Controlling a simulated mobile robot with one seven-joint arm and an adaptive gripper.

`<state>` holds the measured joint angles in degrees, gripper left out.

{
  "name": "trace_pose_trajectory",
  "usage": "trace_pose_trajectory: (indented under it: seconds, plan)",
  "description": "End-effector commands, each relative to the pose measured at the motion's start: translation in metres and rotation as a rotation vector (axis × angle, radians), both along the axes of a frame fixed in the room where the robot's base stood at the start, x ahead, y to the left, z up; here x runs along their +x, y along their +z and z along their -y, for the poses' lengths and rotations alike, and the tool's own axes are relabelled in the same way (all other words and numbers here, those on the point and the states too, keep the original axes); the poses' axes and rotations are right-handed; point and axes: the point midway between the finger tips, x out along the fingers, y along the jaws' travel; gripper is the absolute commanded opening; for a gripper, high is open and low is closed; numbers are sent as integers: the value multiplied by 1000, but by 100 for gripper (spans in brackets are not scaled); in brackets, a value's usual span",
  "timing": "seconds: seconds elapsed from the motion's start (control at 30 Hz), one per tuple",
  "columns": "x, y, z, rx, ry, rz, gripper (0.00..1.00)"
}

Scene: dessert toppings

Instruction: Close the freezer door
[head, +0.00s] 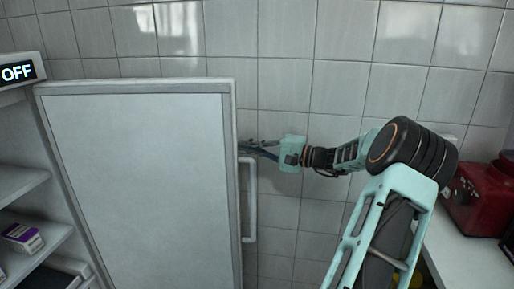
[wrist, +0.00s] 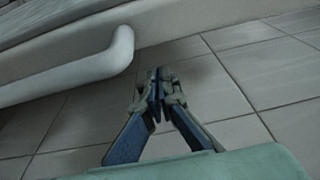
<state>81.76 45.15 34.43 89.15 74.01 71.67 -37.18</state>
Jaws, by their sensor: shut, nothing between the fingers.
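The freezer door (head: 140,180) stands wide open in the head view, its pale inner face toward me. Its handle (head: 251,200) is a light vertical bar at the door's right edge. My gripper (head: 243,148) is at that edge, just above the handle, with its tips partly hidden by the door. In the wrist view my gripper (wrist: 159,75) is shut and empty, its tips together, a little apart from the rounded end of the handle (wrist: 85,62). I cannot tell from these frames whether the gripper touches the door.
The freezer's open inside with shelves (head: 30,235) is at the left, holding a small purple and white box (head: 22,238). A display reading OFF (head: 17,72) is above. A tiled wall (head: 290,40) stands behind. A red appliance (head: 482,200) sits on a white counter (head: 465,262) at the right.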

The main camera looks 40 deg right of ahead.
Motion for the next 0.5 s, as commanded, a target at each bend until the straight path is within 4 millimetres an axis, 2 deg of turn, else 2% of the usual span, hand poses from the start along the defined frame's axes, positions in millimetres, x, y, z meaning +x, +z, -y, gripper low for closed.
trace_pose_trajectory:
  seconds: [0.2, 0.5]
  plan:
    - [-15, 0, -13, 0, 1, 1, 0]
    - [-19, 1, -17, 0, 1, 1, 0]
